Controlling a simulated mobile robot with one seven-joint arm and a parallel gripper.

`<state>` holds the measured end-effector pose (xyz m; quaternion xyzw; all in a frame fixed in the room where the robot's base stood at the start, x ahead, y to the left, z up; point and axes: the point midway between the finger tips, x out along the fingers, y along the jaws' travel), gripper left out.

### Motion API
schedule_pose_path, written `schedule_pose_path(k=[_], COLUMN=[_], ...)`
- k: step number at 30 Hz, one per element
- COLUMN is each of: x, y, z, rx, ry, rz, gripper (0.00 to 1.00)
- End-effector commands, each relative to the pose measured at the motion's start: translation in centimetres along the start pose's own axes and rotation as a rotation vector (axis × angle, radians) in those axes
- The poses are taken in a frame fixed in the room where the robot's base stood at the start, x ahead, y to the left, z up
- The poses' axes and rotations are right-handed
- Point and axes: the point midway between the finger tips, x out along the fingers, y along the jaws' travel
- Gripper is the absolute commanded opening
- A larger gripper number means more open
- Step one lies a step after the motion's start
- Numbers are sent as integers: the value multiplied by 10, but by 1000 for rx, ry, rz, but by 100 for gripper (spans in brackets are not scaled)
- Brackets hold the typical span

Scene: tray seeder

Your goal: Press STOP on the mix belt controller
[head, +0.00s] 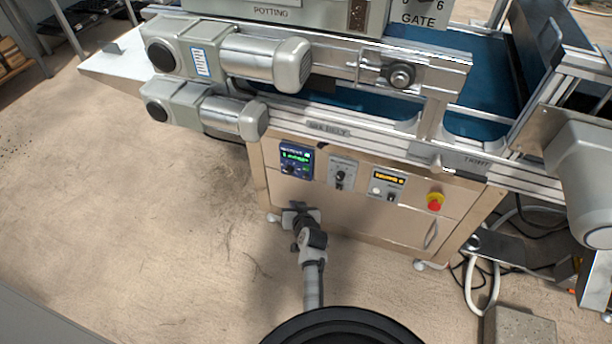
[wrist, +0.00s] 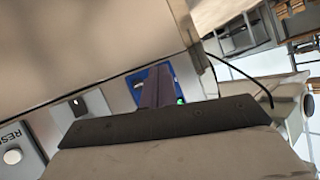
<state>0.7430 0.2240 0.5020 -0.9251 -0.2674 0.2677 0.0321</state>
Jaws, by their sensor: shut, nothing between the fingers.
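A blue controller (head: 296,161) with a green-lit display is set in the left of the cabinet front, below a label that looks like "mix belt". Its lettering is too small to read, so I cannot make out STOP. My gripper (head: 299,207) shows just below it in the head view, at the end of my arm. In the wrist view, my shut, empty gripper (wrist: 158,85) covers most of the blue controller (wrist: 136,87); only its blue edges and a bit of green show. I cannot tell whether the fingertips touch it.
A grey knob panel (head: 342,174), a yellow-display panel (head: 388,186) and a red emergency button (head: 435,202) sit to the right. A motor (head: 235,118) and the conveyor rail overhang the cabinet. The floor to the left is clear; hoses lie at right.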

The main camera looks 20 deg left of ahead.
Motion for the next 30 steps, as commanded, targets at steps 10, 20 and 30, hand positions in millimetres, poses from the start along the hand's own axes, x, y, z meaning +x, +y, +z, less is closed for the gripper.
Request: schedule_pose_path(k=[10, 20, 30], x=[4, 35, 59], y=[3, 25, 42], z=[-3, -24, -42], rx=[-1, -2, -1], ry=[2, 4, 2], rz=[0, 1, -1], gripper=[0, 0, 0])
